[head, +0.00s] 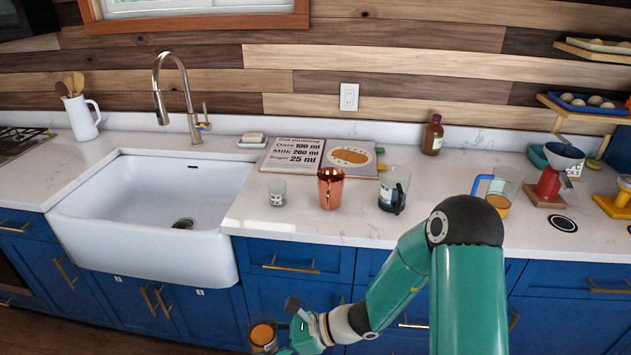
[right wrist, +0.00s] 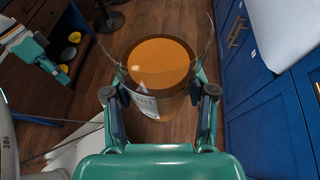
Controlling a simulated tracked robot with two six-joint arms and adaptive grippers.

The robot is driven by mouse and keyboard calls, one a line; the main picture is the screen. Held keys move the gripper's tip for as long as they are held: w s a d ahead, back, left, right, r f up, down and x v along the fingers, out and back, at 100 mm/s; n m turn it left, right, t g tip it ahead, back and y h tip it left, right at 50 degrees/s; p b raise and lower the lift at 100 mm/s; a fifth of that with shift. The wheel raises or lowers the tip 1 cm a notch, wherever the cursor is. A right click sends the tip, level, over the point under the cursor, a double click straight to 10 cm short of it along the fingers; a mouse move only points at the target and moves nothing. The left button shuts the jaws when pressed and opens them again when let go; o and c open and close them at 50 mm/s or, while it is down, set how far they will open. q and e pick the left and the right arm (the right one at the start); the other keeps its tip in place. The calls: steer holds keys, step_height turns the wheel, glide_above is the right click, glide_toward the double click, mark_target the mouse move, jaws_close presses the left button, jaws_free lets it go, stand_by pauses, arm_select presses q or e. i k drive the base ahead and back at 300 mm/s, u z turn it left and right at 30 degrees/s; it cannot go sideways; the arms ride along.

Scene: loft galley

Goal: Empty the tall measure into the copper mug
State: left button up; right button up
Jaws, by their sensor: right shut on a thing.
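The copper mug (head: 331,188) stands upright and open on the counter, in front of an open recipe book. My right gripper (right wrist: 160,97) is shut on a clear, marked glass vessel, which I take for the tall measure (right wrist: 147,102). It holds an orange-brown content with a level surface in the right wrist view. In the head view my right gripper (head: 283,345) and the tall measure (head: 263,336) are low, in front of the blue cabinets, below and left of the mug. Part of my left arm shows at the left of the right wrist view; its fingers are unclear.
A small glass (head: 277,193) stands left of the mug, and a dark-handled measure (head: 394,188) stands right of it. A blue-handled jug (head: 507,184) with orange content is farther right. The white sink (head: 165,200) is at the left. The counter edge lies between the held measure and the mug.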

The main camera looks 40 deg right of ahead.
mark_target(330, 180)
steer(key=u, duration=0.15)
steer(key=i, duration=1.15)
steer(key=z, duration=1.25)
